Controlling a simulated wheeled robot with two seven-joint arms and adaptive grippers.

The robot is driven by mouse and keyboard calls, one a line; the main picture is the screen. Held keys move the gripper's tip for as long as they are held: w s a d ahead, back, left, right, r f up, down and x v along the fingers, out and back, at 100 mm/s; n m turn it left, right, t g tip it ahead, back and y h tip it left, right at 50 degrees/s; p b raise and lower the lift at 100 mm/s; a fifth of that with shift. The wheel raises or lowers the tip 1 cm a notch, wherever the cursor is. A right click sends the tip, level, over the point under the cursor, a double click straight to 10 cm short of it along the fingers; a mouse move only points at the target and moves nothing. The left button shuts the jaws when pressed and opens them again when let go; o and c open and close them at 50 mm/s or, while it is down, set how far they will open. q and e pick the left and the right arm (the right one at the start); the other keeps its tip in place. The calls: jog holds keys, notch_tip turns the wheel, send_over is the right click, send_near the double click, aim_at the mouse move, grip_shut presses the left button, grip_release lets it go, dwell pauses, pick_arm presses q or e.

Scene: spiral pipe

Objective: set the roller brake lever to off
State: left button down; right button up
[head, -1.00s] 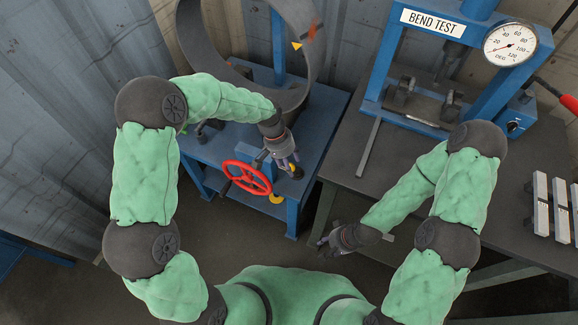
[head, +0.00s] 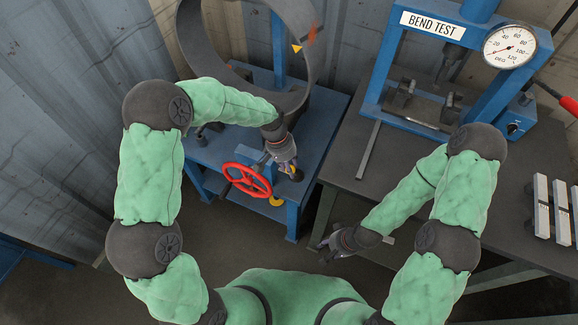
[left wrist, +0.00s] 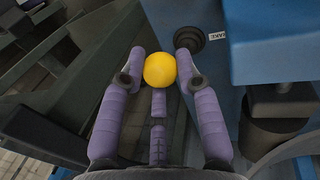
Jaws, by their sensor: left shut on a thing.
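The roller brake lever shows a round yellow knob (left wrist: 160,70) in the left wrist view. Its shaft is mostly hidden behind the knob and fingers. A black round boss (left wrist: 190,39) sits on the blue frame beside a white label (left wrist: 218,36), only part of which can be read. My left gripper (head: 291,170) is at the right side of the blue roller machine; in the left wrist view its purple fingers (left wrist: 160,72) are closed on both sides of the knob. My right gripper (head: 325,248) hangs low, away from the machine; its fingers are too small to judge.
A red handwheel (head: 247,180) is left of my left gripper, with a yellow disc (head: 276,201) below it. A large curved grey pipe (head: 305,45) rises at the back. The bend test press (head: 388,60) stands on a dark bench (head: 400,160) to the right.

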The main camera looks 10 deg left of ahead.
pick_arm(q)
jog(key=shift+w+d+r+g+p, duration=0.15)
jog(key=shift+w+r+g+p, duration=0.1)
jog(key=shift+w+p, duration=0.2)
jog(key=shift+w+d+r+g+p, duration=0.15)
jog(key=shift+w+g+p, duration=0.15)
jog(key=shift+p, duration=0.15)
jog(key=shift+w+d+r+p, duration=0.1)
jog(key=shift+w+d+p, duration=0.05)
jog(key=shift+w+p, duration=0.45)
jog(key=w+d+p, duration=0.1)
jog(key=w+d, duration=0.1)
jog(key=w, duration=0.4)
jog(key=shift+w, duration=0.15)
